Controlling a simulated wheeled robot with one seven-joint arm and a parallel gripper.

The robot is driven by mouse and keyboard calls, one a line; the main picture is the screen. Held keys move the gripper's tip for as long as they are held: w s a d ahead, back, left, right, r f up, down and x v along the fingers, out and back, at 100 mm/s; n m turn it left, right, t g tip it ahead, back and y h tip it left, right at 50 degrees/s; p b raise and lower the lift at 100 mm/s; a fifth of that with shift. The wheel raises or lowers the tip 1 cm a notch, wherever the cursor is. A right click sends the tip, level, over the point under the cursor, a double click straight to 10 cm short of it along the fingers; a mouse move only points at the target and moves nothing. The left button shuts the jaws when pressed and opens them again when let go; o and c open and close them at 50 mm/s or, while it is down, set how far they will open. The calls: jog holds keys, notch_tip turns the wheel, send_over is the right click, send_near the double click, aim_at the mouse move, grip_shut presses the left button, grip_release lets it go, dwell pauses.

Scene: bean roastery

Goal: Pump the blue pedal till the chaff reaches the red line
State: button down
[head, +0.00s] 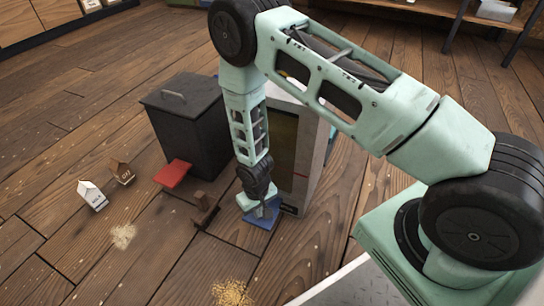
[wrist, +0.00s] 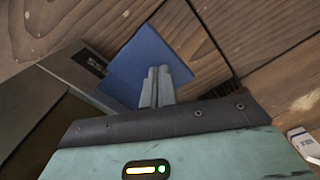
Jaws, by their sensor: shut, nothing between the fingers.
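The blue pedal (head: 262,223) is a flat blue plate low at the front of a pale grey cabinet (head: 312,150). My gripper (head: 267,211) is shut and empty, pointing down at the pedal. In the wrist view the closed fingers (wrist: 158,74) overlap the blue pedal (wrist: 140,62); I cannot tell whether they touch it. The cabinet has a dark olive window (head: 283,140), partly hidden by my arm. The cabinet's dark edge (wrist: 68,68) also shows in the wrist view.
A dark lidded bin (head: 190,125) stands left of the cabinet. A red pedal-like plate (head: 173,173) and a brown wooden piece (head: 203,208) lie before it. Loose chaff (head: 232,292) lies on the floor.

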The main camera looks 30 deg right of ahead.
jog(key=shift+f+b, duration=0.65)
jog(key=shift+f, duration=0.6)
jog(key=shift+f+b, duration=0.5)
jog(key=shift+f, duration=0.45)
notch_tip(320, 180, up, 9)
jog(key=p, duration=0.8)
